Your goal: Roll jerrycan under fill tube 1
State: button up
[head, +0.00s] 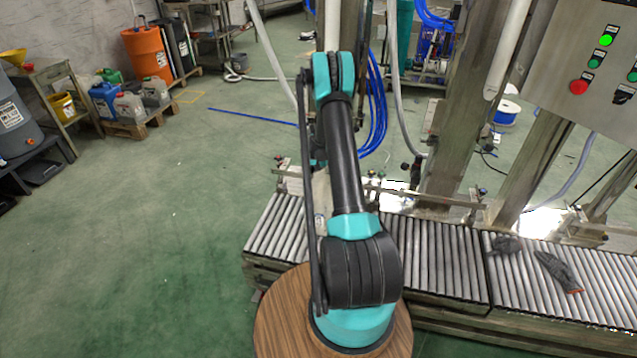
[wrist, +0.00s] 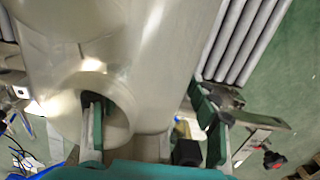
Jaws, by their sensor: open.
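A whitish translucent jerrycan (wrist: 125,40) fills the middle of the wrist view. In the head view a pale strip of the jerrycan (head: 322,195) shows beside my arm, at the roller conveyor (head: 275,230); the rest is hidden. My gripper (wrist: 150,105) is open at the jerrycan. Its left finger shows in the round opening by the handle, and its right finger is outside, past the right side. I cannot tell whether either finger touches. My arm hides the gripper in the head view. I cannot tell which tube is fill tube 1.
Dark gloves (head: 555,270) lie on the right conveyor section. A control panel (head: 590,60) and steel posts stand above and behind the conveyor. A round wooden top (head: 280,325) is under my arm's base. Canisters on a pallet (head: 140,125) stand far left. The green floor at left is clear.

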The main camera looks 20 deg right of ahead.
notch_tip(320, 180, up, 12)
jog(key=shift+s+a+f, duration=0.1)
jog(key=s+a+r+n+t, duration=0.1)
jog(key=s+a+r+n, duration=0.1)
jog(key=s+a+r, duration=0.45)
jog(key=s+a+r+n+t, duration=0.1)
jog(key=s+a+r, duration=0.2)
jog(key=s+r, duration=0.6)
jog(key=s+a+n+t, duration=0.1)
jog(key=s+a+n, duration=0.1)
jog(key=s, duration=1)
jog(key=s+a+n+t, duration=0.1)
jog(key=s+a, duration=0.3)
jog(key=s, duration=0.8)
jog(key=shift+a+n, duration=0.15)
jog(key=shift+n, duration=0.25)
